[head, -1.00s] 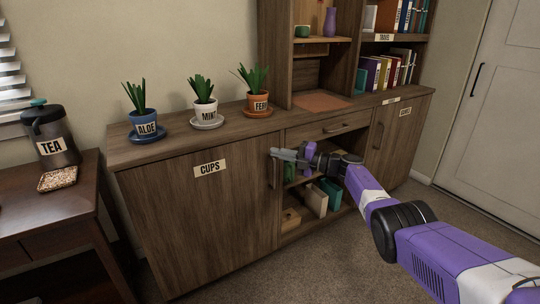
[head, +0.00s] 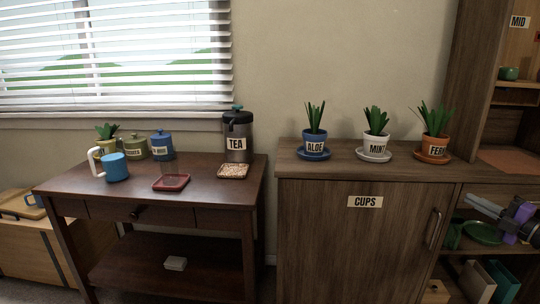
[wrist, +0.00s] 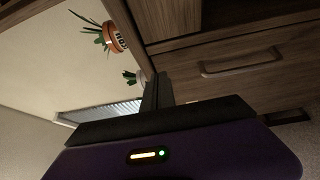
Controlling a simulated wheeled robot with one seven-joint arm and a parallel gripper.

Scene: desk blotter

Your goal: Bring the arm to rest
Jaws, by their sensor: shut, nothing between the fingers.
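Most of my arm is outside the head view.
Open shelves lie below my gripper.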

